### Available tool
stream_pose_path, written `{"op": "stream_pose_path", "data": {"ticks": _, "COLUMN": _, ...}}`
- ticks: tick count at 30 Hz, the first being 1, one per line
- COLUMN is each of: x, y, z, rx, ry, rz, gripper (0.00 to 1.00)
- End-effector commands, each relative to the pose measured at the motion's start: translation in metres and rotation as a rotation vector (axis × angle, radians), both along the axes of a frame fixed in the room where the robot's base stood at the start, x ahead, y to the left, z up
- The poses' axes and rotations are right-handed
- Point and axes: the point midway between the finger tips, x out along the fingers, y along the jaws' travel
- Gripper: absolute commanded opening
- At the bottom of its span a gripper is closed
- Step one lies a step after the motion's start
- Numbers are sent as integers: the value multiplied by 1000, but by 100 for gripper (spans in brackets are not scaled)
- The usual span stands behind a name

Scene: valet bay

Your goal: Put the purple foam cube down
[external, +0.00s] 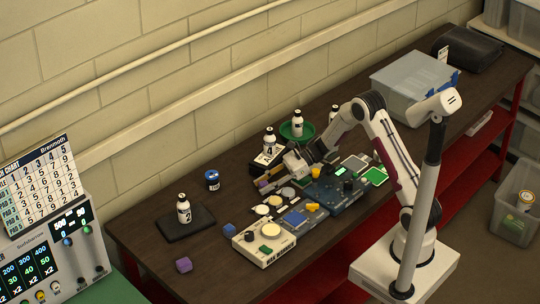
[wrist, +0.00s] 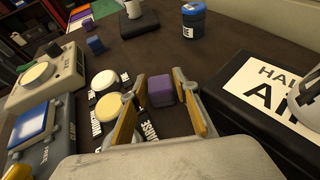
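The purple foam cube (wrist: 160,90) sits between the tips of my gripper (wrist: 157,92) in the wrist view. The yellow-padded fingers stand apart, with a visible gap between the left finger and the cube; the right finger is close to it. The cube appears to rest on the dark tabletop, but its underside is hard to see. In the external view my gripper (external: 282,172) is low over the middle of the table, behind the row of devices, and a purple patch (external: 263,184) shows beside it. Another purple cube (external: 183,265) lies near the table's front left edge.
A black labelled box (wrist: 270,100) stands close right of the fingers. Labelled round pads (wrist: 105,80) and a device with a blue button (wrist: 35,122) lie left. A blue can (external: 212,180), a bottle on a black mat (external: 185,222) and a blue cube (external: 229,229) stand farther off.

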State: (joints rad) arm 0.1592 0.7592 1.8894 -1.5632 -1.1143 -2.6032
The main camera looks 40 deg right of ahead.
Motion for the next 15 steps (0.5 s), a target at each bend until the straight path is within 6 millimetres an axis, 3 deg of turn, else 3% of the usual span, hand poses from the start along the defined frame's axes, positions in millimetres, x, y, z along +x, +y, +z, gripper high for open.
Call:
{"op": "stream_pose_path", "data": {"ticks": 10, "x": 0, "y": 0, "z": 4, "rx": 0, "ry": -1, "rz": 0, "gripper": 29}}
{"op": "stream_pose_path", "data": {"ticks": 15, "x": -4, "y": -12, "z": 9, "rx": -1, "ry": -2, "rz": -1, "gripper": 29}}
